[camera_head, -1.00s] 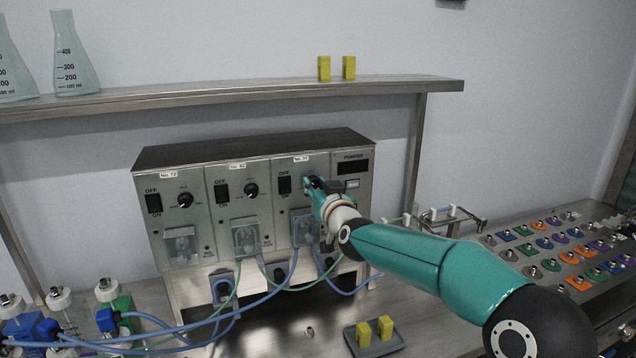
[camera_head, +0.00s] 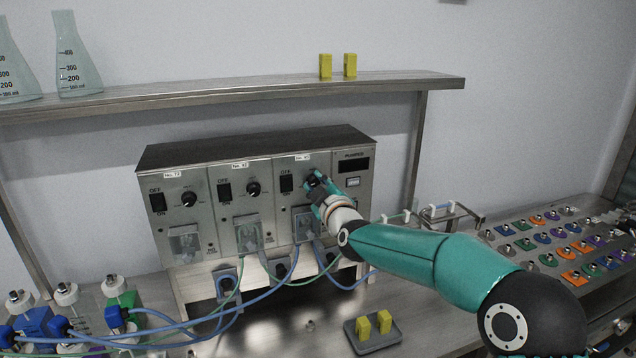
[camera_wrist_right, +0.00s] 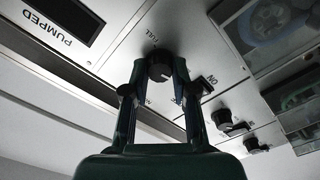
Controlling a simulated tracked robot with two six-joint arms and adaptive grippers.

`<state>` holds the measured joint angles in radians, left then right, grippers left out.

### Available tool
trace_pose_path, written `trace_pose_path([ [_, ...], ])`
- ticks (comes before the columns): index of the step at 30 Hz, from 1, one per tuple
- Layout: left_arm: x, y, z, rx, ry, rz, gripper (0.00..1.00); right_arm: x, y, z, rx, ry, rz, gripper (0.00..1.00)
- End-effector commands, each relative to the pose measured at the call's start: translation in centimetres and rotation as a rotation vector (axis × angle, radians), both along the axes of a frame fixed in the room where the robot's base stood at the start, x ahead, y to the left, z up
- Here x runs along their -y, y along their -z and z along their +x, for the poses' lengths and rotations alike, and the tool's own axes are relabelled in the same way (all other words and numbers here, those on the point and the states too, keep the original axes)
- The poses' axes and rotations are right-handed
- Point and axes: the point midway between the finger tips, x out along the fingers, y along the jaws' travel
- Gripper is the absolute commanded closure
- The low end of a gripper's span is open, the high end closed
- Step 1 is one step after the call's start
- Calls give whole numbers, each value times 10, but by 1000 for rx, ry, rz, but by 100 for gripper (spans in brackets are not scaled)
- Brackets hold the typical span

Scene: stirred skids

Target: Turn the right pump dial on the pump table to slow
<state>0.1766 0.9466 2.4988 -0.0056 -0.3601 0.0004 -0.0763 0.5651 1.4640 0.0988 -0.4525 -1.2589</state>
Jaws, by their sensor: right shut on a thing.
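The pump box (camera_head: 262,230) is a steel unit with three pump panels, each with an OFF/ON switch and a black dial. The right pump dial is largely hidden by my right gripper (camera_head: 314,180) in the head view. In the right wrist view, the black dial (camera_wrist_right: 159,66) sits between the two fingertips of my right gripper (camera_wrist_right: 160,75), which is shut on it. The dial has a pale pointer line; which mark it points at cannot be read clearly. The other dials (camera_head: 189,199) (camera_head: 253,188) are free. My left gripper is not in view.
A shelf (camera_head: 230,95) with flasks (camera_head: 75,60) and yellow blocks (camera_head: 326,66) spans above the pumps. Blue and green tubes (camera_head: 270,297) loop in front. A small grey tray (camera_head: 362,345) with yellow blocks stands front centre. A rack of coloured pieces (camera_head: 560,245) is at right.

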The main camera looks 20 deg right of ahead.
Motion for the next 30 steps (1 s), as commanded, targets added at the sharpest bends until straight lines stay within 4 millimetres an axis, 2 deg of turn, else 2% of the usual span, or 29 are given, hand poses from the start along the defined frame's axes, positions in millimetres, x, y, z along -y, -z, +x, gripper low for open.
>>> trace_pose_path([
  [1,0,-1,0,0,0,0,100,-1,10,0,-21,-4,-34,100],
  [12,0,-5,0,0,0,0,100,-1,10,0,-14,-4,-213,100],
  [28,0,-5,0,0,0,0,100,0,10,0,-13,-3,-242,100],
  [29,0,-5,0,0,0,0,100,0,11,0,-13,-3,-242,72],
  [30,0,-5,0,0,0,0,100,0,10,0,-13,-3,-242,65],
])
